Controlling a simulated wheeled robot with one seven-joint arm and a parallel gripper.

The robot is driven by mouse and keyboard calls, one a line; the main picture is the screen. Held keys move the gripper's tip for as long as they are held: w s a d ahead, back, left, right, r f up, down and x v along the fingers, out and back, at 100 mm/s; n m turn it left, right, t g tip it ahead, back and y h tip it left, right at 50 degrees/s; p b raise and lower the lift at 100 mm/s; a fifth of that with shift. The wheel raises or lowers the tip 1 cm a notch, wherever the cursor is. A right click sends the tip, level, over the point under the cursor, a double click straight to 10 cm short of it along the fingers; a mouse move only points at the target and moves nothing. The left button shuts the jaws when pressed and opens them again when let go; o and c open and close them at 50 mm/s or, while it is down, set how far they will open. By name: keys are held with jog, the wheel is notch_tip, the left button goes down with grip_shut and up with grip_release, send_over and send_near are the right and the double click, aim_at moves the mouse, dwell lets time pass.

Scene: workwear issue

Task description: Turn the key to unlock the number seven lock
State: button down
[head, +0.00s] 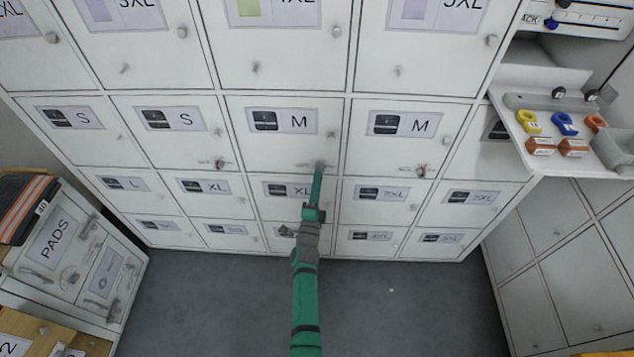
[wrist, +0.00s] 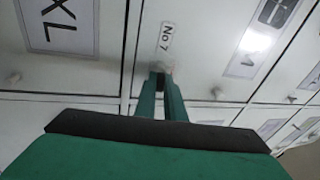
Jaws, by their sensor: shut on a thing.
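My gripper (head: 318,172) reaches up to the lower right corner of a white locker door (head: 250,152) marked M, in the middle of the head view. In the wrist view the green fingers (wrist: 161,92) are shut on the key (wrist: 160,68) at the lock, just beside a small "No 7" label (wrist: 166,38). Only a pale bit of the key or lock shows at the fingertips. The fingers hide the rest, so the key's angle cannot be told. The door looks flush with those around it.
Neighbouring doors carry locks with keys, one at the left (head: 218,163) and one at the right (head: 420,171). A tray (head: 517,103) with coloured tags juts out at the right. A drawer unit (head: 60,240) marked PADS stands at the left.

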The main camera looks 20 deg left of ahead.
jog(key=c, duration=1.8)
grip_release()
jog(key=shift+w+r, duration=0.2)
jog(key=shift+r, duration=0.3)
jog(key=shift+o, duration=0.2)
jog(key=shift+f, duration=0.15)
jog(key=shift+c, duration=1.1)
jog(key=shift+o, duration=0.2)
jog(key=shift+o, duration=0.6)
jog(key=shift+v, duration=0.9)
jog(key=s, duration=0.1)
jog(key=s+d, duration=0.1)
jog(key=s, duration=0.3)
jog(key=shift+s+d, duration=0.2)
jog(key=shift+d, duration=0.15)
jog(key=shift+s, duration=0.1)
